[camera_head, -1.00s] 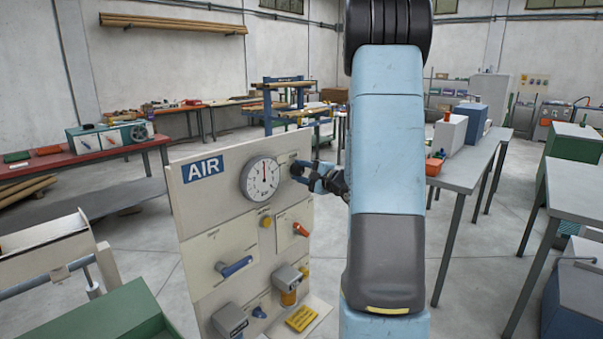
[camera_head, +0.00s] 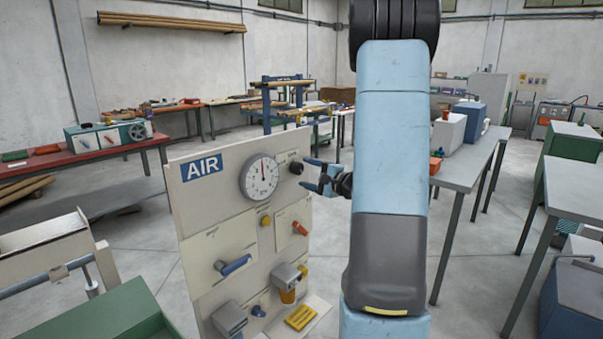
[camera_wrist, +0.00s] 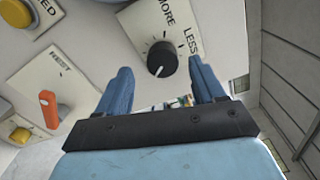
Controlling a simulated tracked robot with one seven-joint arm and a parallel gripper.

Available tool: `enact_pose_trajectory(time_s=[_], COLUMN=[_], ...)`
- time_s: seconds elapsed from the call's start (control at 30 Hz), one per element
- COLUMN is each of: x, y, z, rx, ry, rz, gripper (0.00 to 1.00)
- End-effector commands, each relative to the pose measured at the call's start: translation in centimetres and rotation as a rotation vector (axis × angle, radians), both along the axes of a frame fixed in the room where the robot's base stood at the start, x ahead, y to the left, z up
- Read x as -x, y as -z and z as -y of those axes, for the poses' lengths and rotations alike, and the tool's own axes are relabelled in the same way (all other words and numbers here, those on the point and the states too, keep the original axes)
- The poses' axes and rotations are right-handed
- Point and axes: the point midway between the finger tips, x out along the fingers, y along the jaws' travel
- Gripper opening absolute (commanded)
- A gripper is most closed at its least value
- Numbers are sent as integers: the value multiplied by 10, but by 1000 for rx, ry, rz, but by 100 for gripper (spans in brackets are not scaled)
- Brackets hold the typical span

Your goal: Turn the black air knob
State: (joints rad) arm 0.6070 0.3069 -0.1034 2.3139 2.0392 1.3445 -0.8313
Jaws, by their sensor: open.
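The black air knob (camera_head: 296,168) sits on the upper right of the AIR panel (camera_head: 215,215), right of the round gauge (camera_head: 259,177). In the wrist view the knob (camera_wrist: 162,60) shows a white pointer line and a scale plate marked MORE and LESS. My gripper (camera_head: 313,174) is just right of the knob in the head view, its blue fingers spread and empty. In the wrist view the fingers of my gripper (camera_wrist: 160,75) stand on either side of the knob's image, with the knob ahead, apart from them.
An orange-red lever (camera_head: 300,228), a blue-handled valve (camera_head: 235,265) and yellow buttons (camera_head: 265,220) are on the panel below. A grey table (camera_head: 465,175) stands to the right. Open floor lies behind the panel.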

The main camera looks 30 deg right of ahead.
Motion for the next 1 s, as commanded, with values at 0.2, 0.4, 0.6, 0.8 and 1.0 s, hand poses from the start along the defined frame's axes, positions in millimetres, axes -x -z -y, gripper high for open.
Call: enact_pose_trajectory(time_s=[0.2,0.4,0.6,0.8,1.0], x=[43,74,91,94,94], y=[0,0,1,1,1], z=[16,27,33,34,33], rx=[-1,0,-1,-1,-2], ry=[3,3,1,-1,-1], rz=[0,-1,-1,-1,-1], gripper=[69,69,69,69,69])
